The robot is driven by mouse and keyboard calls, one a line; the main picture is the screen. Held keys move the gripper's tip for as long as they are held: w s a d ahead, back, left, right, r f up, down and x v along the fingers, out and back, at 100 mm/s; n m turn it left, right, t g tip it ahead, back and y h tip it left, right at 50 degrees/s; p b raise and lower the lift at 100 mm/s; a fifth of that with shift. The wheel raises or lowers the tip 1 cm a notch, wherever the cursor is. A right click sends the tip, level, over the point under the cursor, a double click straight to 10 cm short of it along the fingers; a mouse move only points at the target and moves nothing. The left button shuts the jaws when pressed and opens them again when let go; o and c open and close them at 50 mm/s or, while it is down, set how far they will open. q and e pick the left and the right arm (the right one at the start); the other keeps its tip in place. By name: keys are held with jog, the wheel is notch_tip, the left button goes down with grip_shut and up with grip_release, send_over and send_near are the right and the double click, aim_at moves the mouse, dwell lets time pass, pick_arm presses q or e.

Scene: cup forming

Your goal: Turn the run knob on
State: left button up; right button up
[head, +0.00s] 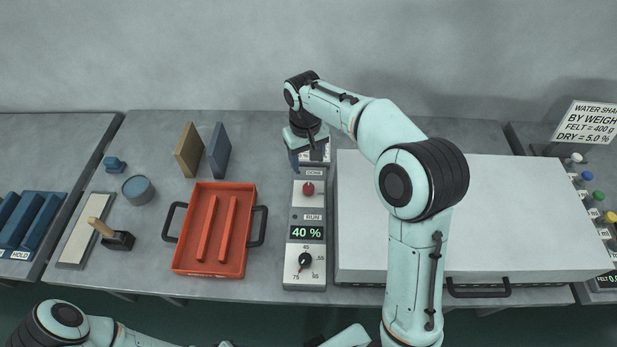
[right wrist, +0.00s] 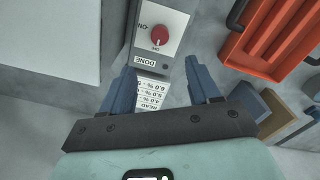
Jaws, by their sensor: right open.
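The run knob (head: 308,188) is a small red knob on a white plate on the narrow grey control panel (head: 294,216), above the RUN label. It also shows in the right wrist view (right wrist: 158,35), with ON and OFF printed beside it; its pale mark seems to point to OFF. My right gripper (head: 308,158) is over the panel's far end, by the DONE label. In the right wrist view my right gripper (right wrist: 160,76) has its blue fingers apart with nothing between them, short of the knob and not touching it. My left gripper is not in view.
The panel has a 40 % display (head: 306,233) and a black dial (head: 305,260). A red tray (head: 246,262) stands to the left, a large white box (head: 520,220) to the right. Two upright boards (head: 189,150) stand behind the tray.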

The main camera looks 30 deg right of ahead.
aim_at(308, 187)
notch_tip(308, 187, down, 13)
jog(key=shift+s+d+r+b, duration=0.1)
jog(key=shift+r+b, duration=0.1)
jog(key=shift+b, duration=0.3)
jog(key=c, duration=1)
